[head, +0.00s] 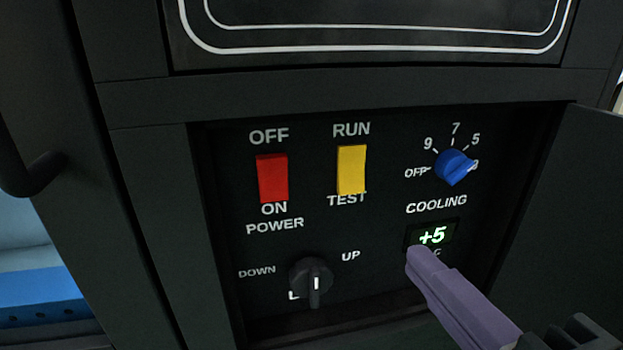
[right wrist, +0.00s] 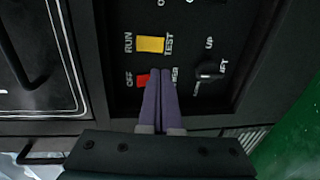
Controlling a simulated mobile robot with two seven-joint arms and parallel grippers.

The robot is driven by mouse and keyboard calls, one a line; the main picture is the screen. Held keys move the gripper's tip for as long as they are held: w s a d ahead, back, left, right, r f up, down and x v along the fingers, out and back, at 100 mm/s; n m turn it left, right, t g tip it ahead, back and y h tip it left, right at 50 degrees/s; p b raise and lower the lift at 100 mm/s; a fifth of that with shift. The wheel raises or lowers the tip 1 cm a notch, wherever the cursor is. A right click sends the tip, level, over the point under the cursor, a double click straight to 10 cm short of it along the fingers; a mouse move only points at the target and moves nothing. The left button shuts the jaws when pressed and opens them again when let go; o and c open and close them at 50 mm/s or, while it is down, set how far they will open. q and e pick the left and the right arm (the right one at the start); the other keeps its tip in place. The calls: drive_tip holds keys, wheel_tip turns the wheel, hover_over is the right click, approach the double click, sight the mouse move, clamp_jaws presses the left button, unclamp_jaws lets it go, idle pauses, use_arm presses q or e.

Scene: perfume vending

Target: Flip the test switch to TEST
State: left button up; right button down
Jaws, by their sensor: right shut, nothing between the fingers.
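The test switch, a yellow rocker (head: 352,170), sits between the labels RUN above and TEST below on the dark panel. Its lower edge meets the top of the TEST lettering; which end is pressed in is hard to tell. It also shows in the right wrist view (right wrist: 150,44). My right gripper (head: 417,256) has its purple fingers closed together and empty. In the head view its tips are below and right of the yellow switch, over the label under the display. In the right wrist view the fingers (right wrist: 160,76) partly cover the red switch. My left gripper is not in view.
A red power switch (head: 272,178) is left of the yellow one. A blue cooling knob (head: 455,167) is at right, above a display reading +5 (head: 432,235). A black knob (head: 312,281) is below. The panel is recessed, with an open door (head: 560,200) at right.

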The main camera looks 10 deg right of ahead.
sight(352, 188)
drive_tip(key=w+b, duration=0.1)
drive_tip(key=w, duration=0.3)
drive_tip(key=w+f+b, duration=0.1)
drive_tip(key=w+b, duration=0.1)
drive_tip(key=w, duration=0.2)
drive_tip(key=w+f+b, duration=0.1)
drive_tip(key=w+b, duration=0.1)
drive_tip(key=w, duration=0.3)
drive_tip(key=shift+a, duration=0.2)
drive_tip(key=shift+w+b, duration=0.4)
drive_tip(key=shift+w, duration=0.1)
drive_tip(key=shift+w+t+b, duration=0.2)
drive_tip(key=shift+t+b, duration=0.1)
drive_tip(key=shift+b, duration=0.3)
